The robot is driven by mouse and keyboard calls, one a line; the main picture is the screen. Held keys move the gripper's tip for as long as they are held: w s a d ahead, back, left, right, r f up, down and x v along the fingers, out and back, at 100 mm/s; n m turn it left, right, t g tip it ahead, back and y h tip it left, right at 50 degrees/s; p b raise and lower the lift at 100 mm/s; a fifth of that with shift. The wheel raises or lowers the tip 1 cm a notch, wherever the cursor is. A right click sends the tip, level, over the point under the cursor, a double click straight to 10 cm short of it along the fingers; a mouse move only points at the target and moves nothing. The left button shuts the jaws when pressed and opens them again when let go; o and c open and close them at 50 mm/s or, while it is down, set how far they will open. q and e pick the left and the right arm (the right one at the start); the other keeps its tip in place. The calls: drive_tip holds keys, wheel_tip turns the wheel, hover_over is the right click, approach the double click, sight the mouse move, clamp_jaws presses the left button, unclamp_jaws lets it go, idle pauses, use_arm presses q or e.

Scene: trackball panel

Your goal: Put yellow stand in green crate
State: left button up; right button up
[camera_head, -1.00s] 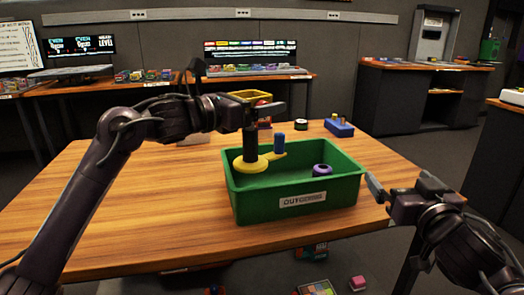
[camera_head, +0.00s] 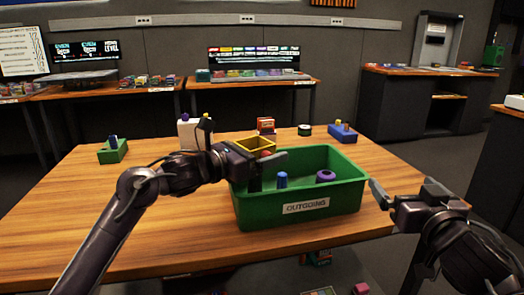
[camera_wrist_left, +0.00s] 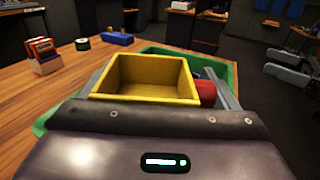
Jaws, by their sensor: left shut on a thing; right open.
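The green crate (camera_head: 340,190), labelled OUTGOING, stands on the wooden table. A purple ring (camera_head: 325,176) lies in the crate to the right. My right gripper (camera_head: 402,190) is open and empty beside the crate's right side.
Farther back are a white block (camera_head: 190,134), a red box (camera_head: 266,126) and a blue block (camera_head: 343,133). A green block (camera_head: 113,151) sits left. The table's left front is clear.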

use_arm(q)
drive_tip(key=o, duration=1.3)
drive_tip(key=shift+f, duration=0.1)
drive_tip(key=shift+o, duration=0.2)
drive_tip(key=shift+a, duration=0.2)
drive_tip(key=v, duration=1.1)
drive_tip(key=shift+s+a, duration=0.2)
drive_tip(key=shift+s, duration=0.1)
